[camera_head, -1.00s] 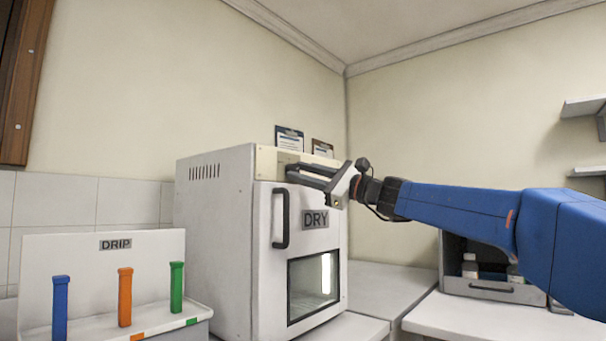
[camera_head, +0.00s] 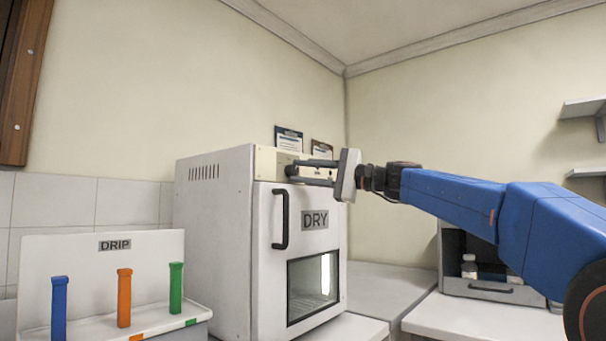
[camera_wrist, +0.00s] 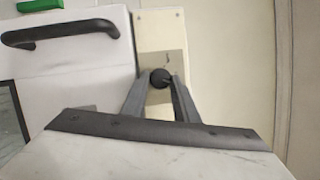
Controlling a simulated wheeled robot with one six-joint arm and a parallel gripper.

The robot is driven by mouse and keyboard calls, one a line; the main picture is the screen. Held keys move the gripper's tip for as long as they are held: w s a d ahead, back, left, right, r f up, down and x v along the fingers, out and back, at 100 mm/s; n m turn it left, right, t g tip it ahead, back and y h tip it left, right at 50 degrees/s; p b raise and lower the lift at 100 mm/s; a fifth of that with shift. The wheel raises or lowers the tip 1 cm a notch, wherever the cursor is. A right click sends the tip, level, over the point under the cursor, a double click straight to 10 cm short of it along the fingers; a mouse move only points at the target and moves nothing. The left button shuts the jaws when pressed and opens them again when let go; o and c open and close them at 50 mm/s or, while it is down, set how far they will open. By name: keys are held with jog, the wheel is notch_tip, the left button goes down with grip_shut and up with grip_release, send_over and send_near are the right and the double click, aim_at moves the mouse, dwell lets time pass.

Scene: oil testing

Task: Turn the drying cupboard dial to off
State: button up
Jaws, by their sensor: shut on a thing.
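The drying cupboard (camera_head: 215,240) is a white box with a door marked DRY. A cream control panel (camera_head: 265,162) runs along the top of its front. In the wrist view the round black dial (camera_wrist: 160,77) sits on a grey-beige plate (camera_wrist: 158,95) on that panel (camera_wrist: 158,30). My gripper (camera_wrist: 161,85) is shut on the dial, with one finger on each side of it. The dial's setting marks are too small to read.
The cupboard door has a black handle (camera_head: 281,218) below the panel; it also shows in the wrist view (camera_wrist: 60,33). A DRIP rack (camera_head: 170,315) with blue, orange and green pieces stands at left. A grey drawer unit (camera_head: 490,290) stands at right.

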jog(key=n+h, duration=0.1)
jog(key=n, duration=0.3)
jog(key=shift+r+n+g, duration=0.15)
jog(key=shift+n+g, duration=0.25)
jog(key=shift+h, duration=0.3)
jog(key=o, duration=0.8)
jog(key=shift+c, duration=0.2)
jog(key=v, duration=1.7)
jog(key=shift+d, duration=0.3)
